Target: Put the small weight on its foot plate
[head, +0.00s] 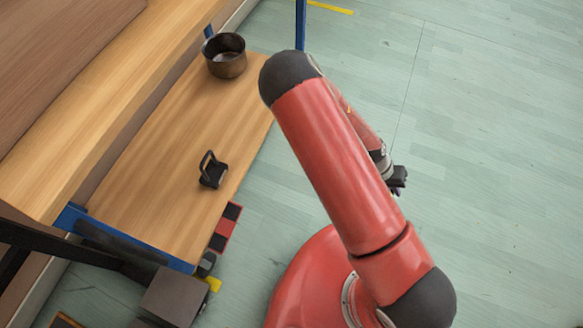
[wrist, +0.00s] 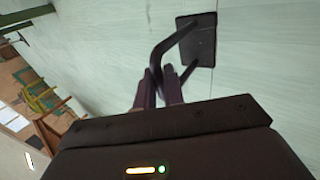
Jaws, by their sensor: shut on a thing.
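In the wrist view, my gripper (wrist: 163,82) is shut on the bent bar handle of a dark weight with a flat square body (wrist: 197,38), which appears to be the small weight. The pale green floor is behind it. In the head view, my gripper (head: 398,178) is right of my red arm, over open floor and away from the bench; the held thing can hardly be made out there. A similar black handled object (head: 213,173) stands on the bench, near its right edge. I cannot tell which thing is the foot plate; a red and black flat piece (head: 227,226) lies beside the bench.
The wooden bench (head: 165,160) runs along the left, with a brown metal pot (head: 226,57) at its far end. A grey box (head: 173,296) is at its near end, beside a yellow piece (head: 213,284). The floor (head: 480,150) to the right is clear.

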